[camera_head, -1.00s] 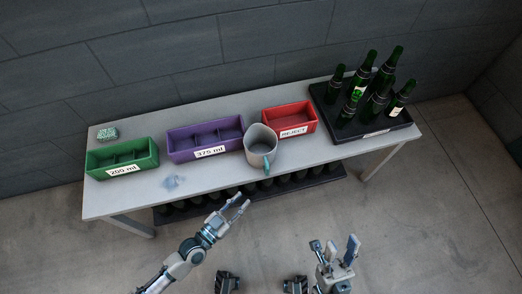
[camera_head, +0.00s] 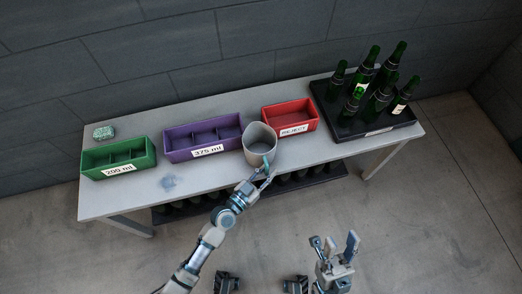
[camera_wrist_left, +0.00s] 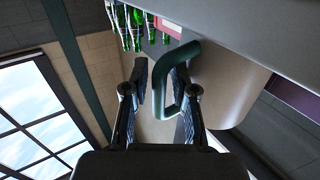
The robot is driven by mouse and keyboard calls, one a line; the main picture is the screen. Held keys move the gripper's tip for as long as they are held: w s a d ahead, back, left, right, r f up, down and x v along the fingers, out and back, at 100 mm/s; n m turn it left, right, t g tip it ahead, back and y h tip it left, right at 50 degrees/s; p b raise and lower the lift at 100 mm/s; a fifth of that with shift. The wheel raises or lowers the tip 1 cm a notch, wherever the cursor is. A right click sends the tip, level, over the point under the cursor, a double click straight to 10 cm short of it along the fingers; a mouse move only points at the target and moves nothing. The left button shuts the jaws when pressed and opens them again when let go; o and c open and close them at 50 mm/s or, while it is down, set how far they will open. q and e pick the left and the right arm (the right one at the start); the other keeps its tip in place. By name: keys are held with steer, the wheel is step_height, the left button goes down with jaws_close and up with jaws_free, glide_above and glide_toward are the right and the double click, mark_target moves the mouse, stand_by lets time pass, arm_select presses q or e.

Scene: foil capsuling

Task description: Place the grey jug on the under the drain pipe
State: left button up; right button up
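The grey jug (camera_head: 259,146) stands upright near the front edge of the table, its teal handle (camera_head: 267,166) facing the front. In the left wrist view the jug's body (camera_wrist_left: 226,88) is to the right of the handle (camera_wrist_left: 164,92). My left gripper (camera_head: 264,176) is at the handle. In the wrist view its fingers (camera_wrist_left: 163,88) are apart, with the handle between them; I cannot tell whether the right finger touches it. My right gripper (camera_head: 335,248) is open and empty, away from the table. No drain pipe is recognisable in these views.
A black tray (camera_head: 340,129) with several green bottles stands at the right. A green sponge-like block (camera_head: 104,132) lies back left.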

arm_select(q)
jaws_close()
steer(key=shift+r, duration=0.1)
